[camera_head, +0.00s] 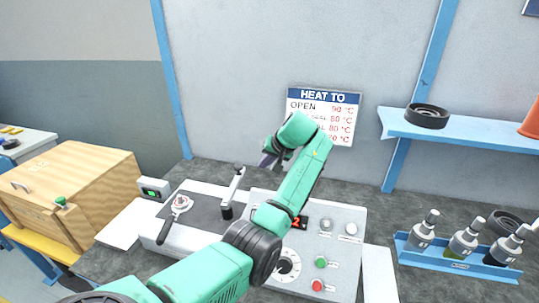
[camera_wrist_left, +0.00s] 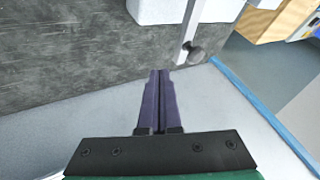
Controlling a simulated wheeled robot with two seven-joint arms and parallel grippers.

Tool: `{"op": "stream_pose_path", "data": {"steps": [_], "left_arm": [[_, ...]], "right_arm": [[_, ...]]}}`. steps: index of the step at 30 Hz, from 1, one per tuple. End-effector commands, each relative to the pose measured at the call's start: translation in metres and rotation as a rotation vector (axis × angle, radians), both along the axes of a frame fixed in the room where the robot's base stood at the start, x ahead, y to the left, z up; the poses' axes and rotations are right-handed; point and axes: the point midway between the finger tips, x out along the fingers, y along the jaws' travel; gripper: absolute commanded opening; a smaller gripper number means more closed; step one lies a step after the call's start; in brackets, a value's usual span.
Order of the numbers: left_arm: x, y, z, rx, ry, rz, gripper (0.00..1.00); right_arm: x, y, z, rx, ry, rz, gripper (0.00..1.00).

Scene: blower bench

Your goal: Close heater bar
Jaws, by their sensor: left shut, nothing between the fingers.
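The heater bar (camera_head: 233,190) is a slim pale metal arm with a dark base, standing up and slightly tilted on the machine's dark top plate in the head view. In the left wrist view a pale bar with a dark round knob (camera_wrist_left: 194,52) shows at the top; it looks like the same bar. My left gripper (camera_head: 267,160) is beyond and to the right of the bar's top in the head view. Its dark purple fingers (camera_wrist_left: 159,75) are shut and empty, apart from the bar. My forearm hides part of the machine. My right gripper is not in view.
The white machine (camera_head: 340,255) has knobs, a red button and a green button. A wooden box (camera_head: 75,180) stands at left. A blue bottle rack (camera_head: 455,262) is at right, below a blue shelf (camera_head: 470,130).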

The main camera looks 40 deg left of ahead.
Motion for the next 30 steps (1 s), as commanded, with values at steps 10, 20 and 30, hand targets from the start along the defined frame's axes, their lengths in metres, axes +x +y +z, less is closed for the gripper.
{"op": "stream_pose_path", "data": {"steps": [10, 20, 30], "left_arm": [[-0.010, 0.048, -0.021, -0.001, 0.000, 0.001, 0.00], [-0.012, 0.053, -0.023, 0.000, 0.000, 0.000, 0.00], [-0.013, 0.059, -0.021, 0.000, 0.000, 0.000, 0.00]], "right_arm": [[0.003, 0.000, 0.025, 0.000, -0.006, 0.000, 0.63], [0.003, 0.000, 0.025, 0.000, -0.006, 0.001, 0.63], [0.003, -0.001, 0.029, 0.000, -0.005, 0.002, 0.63]]}}
